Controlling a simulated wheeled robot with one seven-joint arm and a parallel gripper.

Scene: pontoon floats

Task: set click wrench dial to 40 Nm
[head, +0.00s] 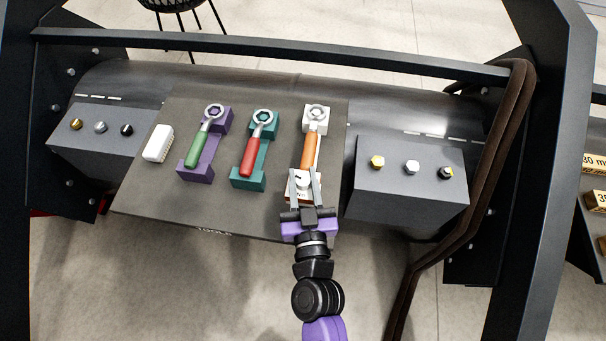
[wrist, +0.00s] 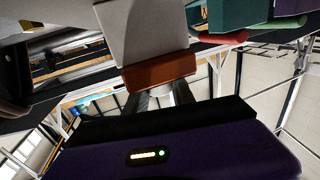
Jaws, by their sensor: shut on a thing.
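The click wrench with the orange handle (head: 309,150) lies in a white holder (head: 318,114) on the dark bench, its ring head at the far end. At its near end is a pale, whitish dial (head: 303,181). My gripper (head: 304,177) reaches in from the near side, its two fingers on either side of this dial end, shut on it. The dial's marks are too small to read. In the wrist view, an orange-brown piece (wrist: 160,72) and a pale block (wrist: 142,30) stand above my dark fingers (wrist: 158,98); the grip itself is mostly hidden there.
A red-handled wrench (head: 251,157) in a teal holder and a green-handled wrench (head: 198,149) in a purple holder lie to the left. A white brush-like block (head: 158,143) lies farther left. Grey boxes with bolts stand left (head: 98,145) and right (head: 408,196). Dark frame posts flank the bench.

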